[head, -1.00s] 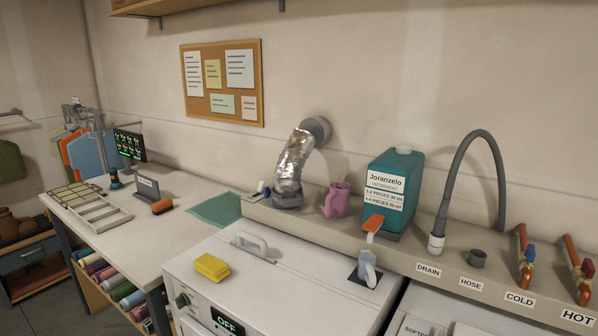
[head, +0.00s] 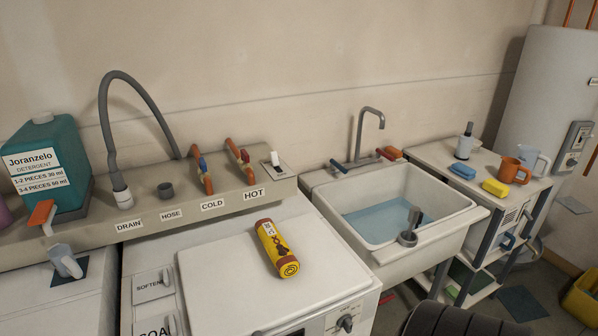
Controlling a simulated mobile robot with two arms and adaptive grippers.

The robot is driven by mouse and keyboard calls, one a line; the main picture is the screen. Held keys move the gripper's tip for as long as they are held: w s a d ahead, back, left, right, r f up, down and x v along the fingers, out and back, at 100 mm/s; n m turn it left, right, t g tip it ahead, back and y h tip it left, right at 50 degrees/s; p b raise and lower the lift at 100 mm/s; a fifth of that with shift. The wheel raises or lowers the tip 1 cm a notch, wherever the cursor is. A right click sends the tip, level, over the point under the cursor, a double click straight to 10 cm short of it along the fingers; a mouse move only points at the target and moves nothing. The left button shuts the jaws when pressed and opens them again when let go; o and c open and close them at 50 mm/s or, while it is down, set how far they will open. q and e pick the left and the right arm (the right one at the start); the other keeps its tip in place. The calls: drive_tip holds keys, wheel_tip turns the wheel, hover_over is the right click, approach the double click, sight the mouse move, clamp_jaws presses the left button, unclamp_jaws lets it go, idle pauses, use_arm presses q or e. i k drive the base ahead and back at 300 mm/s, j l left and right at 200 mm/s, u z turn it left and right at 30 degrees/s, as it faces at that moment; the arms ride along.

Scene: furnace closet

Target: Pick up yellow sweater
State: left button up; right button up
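I see no yellow sweater in the head view now. The yellow things here are a yellow and red cylinder (head: 277,249) lying on the white machine, a small yellow block (head: 495,188) on the right-hand shelf unit, and a yellow container (head: 582,298) on the floor at the right edge, partly cut off. I cannot see inside that container. Neither of my grippers is in view.
A white sink (head: 392,262) with bluish water stands right of the white washing machine (head: 215,270). A teal detergent jug (head: 48,165) stands on the ledge at left. A shelf unit (head: 430,154) and grey tank (head: 550,100) stand at right.

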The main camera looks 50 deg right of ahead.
sight(287, 265)
drive_tip(key=z, duration=1.45)
drive_tip(key=l, duration=0.15)
